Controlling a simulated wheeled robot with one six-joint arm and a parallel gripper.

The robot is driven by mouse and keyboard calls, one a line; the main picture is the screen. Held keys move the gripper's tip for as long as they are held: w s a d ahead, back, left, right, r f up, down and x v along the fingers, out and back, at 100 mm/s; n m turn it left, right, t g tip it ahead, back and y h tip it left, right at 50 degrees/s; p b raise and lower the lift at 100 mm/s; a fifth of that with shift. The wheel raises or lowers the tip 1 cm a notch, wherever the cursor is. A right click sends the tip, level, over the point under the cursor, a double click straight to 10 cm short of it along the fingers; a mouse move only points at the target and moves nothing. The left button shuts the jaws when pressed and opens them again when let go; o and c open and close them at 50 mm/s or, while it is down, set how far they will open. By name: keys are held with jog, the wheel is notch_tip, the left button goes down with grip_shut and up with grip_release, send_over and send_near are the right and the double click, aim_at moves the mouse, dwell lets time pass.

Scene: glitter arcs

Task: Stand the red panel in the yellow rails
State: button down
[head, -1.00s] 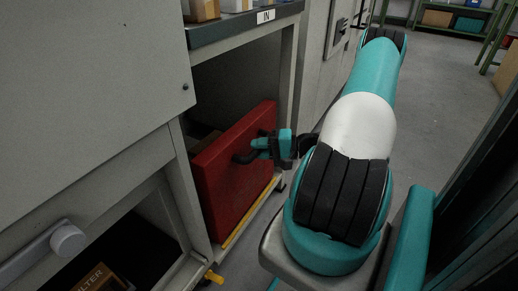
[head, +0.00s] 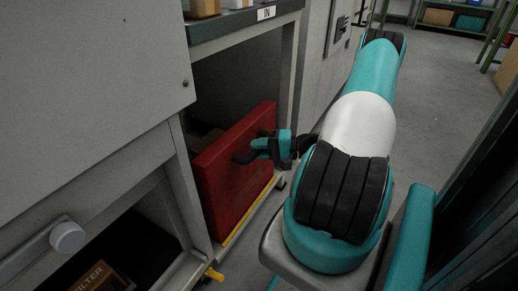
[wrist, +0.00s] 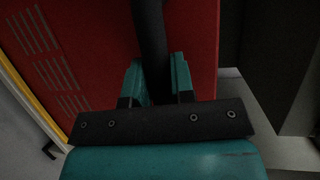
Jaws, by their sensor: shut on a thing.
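The red panel (head: 228,180) stands nearly upright in the cabinet's lower opening in the head view, and it fills much of the wrist view (wrist: 90,50). My gripper (head: 262,147) is shut on the panel's black handle (wrist: 152,50), with a finger on each side of it. A yellow rail (head: 248,212) runs along the floor at the foot of the panel. It also shows in the wrist view (wrist: 25,90) at the left. Whether the panel's bottom edge sits in the rails or just beside them I cannot tell.
The grey cabinet (head: 90,90) flanks the opening on the left. A worktop (head: 240,28) with boxes is above it. A carton marked FILTER (head: 100,278) lies in a lower bay at the left. A yellow latch (head: 213,274) is near the rail's front end. Open floor lies to the right.

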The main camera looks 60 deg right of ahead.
jog(key=shift+f, duration=0.35)
dwell(0.7)
jog(key=shift+c, duration=1.7)
grip_release()
jog(key=shift+f, duration=0.1)
jog(key=p+v, duration=0.2)
jog(key=v, duration=0.7)
jog(key=shift+p, duration=0.4)
dwell(0.5)
